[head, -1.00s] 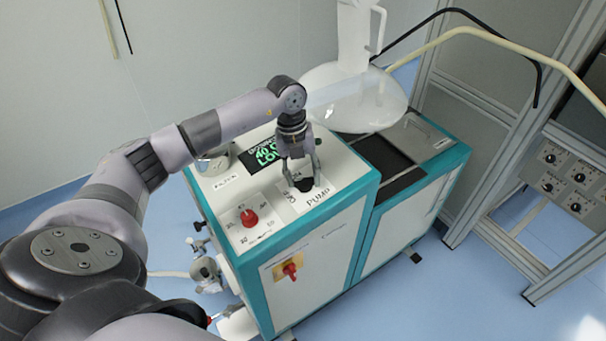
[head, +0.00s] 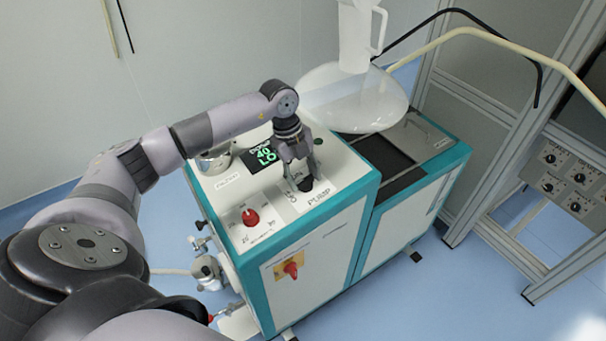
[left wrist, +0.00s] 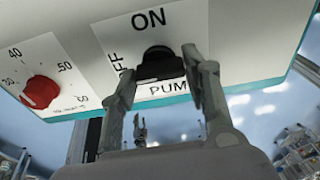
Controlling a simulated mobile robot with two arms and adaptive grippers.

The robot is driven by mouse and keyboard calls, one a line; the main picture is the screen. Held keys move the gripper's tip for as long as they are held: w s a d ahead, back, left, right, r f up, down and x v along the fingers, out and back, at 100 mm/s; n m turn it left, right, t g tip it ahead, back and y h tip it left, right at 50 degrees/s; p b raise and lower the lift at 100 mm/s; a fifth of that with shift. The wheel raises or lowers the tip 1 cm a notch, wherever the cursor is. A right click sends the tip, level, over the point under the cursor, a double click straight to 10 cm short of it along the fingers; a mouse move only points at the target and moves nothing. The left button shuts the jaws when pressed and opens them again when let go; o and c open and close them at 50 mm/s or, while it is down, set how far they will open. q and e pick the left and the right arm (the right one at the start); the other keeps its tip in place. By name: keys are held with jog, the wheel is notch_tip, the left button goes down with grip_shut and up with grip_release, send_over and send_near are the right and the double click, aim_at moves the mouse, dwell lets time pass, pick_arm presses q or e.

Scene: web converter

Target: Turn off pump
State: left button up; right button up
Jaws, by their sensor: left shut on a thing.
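The pump switch is a black knob (left wrist: 160,64) on a white label with ON above it, OFF to its left and PUMP below it in the left wrist view. In the head view the knob (head: 305,185) sits on the machine's top panel near its front edge. My left gripper (head: 302,179) points down over it, with its fingers on both sides. In the left wrist view the left gripper (left wrist: 160,72) is shut on the knob, one finger at each side. Which mark the knob points at cannot be told. My right gripper does not show.
The white and teal machine (head: 330,232) has a red dial (head: 250,217), a lit green display (head: 264,154) and a red switch (head: 291,270) on its front. A large glass vessel (head: 355,98) stands behind. A metal frame (head: 500,120) is at right.

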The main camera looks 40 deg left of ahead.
pick_arm(q)
jog(key=o, duration=1.2)
jog(key=shift+c, duration=0.2)
jog(key=v, duration=1.2)
